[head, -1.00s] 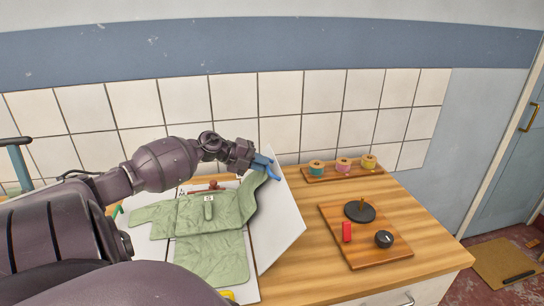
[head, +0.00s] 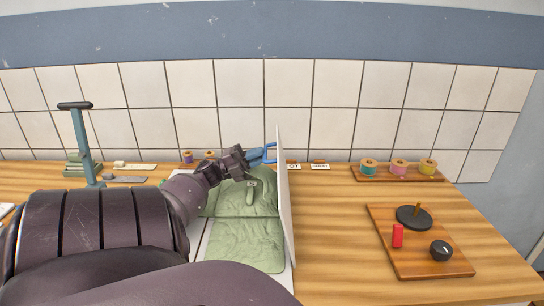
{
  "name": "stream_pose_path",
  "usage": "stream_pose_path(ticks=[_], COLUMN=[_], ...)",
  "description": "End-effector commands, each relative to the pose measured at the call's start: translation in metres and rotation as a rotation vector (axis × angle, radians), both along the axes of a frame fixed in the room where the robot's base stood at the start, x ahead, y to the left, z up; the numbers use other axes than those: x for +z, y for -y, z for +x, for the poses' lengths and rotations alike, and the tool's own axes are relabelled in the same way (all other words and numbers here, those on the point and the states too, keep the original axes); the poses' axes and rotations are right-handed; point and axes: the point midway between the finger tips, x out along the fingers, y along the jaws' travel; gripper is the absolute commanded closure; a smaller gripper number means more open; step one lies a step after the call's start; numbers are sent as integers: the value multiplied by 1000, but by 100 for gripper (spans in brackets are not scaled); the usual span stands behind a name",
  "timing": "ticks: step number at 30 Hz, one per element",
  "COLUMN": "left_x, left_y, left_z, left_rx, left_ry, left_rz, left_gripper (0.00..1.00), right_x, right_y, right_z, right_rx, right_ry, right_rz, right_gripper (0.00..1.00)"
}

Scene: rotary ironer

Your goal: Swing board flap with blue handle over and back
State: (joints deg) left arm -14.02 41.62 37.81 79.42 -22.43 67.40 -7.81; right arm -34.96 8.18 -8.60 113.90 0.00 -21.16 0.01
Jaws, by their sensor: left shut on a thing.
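The white board flap (head: 284,200) stands nearly upright, seen almost edge-on, at the right side of the folding board in the head view. Its blue handle (head: 258,155) is near the top, on the flap's left face. My left gripper (head: 250,157) is shut on the blue handle. A green quilted garment (head: 246,245) lies on the board left of the flap, with a small tag on it. My left arm hides the left part of the board and garment. My right gripper is not in view.
A wooden tray with thread spools (head: 398,172) stands at the back right. A wooden board (head: 420,252) with a black disc, red block and black knob lies in front of it. A blue-grey stand (head: 82,145) rises at the left. The tabletop just right of the flap is clear.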

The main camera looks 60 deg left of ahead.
Motion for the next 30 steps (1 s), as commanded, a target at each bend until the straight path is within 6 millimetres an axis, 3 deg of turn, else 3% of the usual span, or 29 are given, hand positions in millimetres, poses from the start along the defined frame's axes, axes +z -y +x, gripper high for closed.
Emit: stream_pose_path(ticks=[11,24,25,30], left_x=[-13,-17,-17,-16], left_y=[-6,-6,-6,-6], left_z=[-14,-16,-16,-15], left_rx=[-4,-6,-6,-5], left_ry=[-13,-19,-19,-17], left_rz=[7,6,6,6], left_gripper=[100,100,85,62], right_x=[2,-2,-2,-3], right_y=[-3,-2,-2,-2], right_z=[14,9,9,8], right_rx=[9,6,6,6], right_ry=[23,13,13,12], right_rz=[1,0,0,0], right_gripper=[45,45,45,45])
